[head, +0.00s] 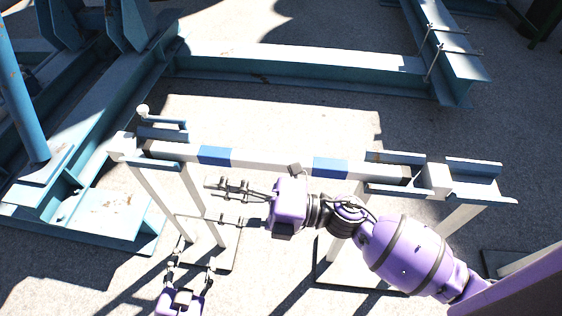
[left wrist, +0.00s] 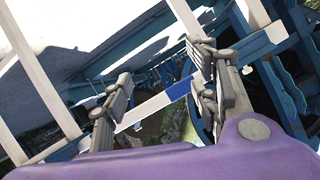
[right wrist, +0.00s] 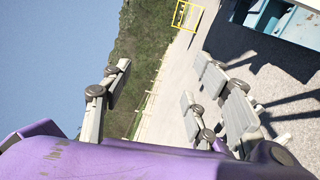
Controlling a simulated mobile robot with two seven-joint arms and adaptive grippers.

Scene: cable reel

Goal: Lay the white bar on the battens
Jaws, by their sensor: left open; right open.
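The white bar (head: 265,162) has two blue bands and dark bands near its ends. In the head view it lies across two white-legged stands, between blue brackets. My right gripper (head: 214,202) is open and empty, just in front of the bar's left half; its arm crosses in front of the right half. My left gripper (head: 191,267) is open and empty, lower and nearer, by the left stand. In the left wrist view the bar (left wrist: 150,108) shows beyond the open fingers, apart from them. The right wrist view does not show the bar. I cannot make out the battens for certain.
The left stand (head: 205,205) and right stand (head: 455,215) have legs close to my grippers. Blue steel beams (head: 300,62) lie behind and left. A pale flat patch (head: 270,115) lies behind the bar. A yellow frame (right wrist: 187,15) stands far off in the right wrist view.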

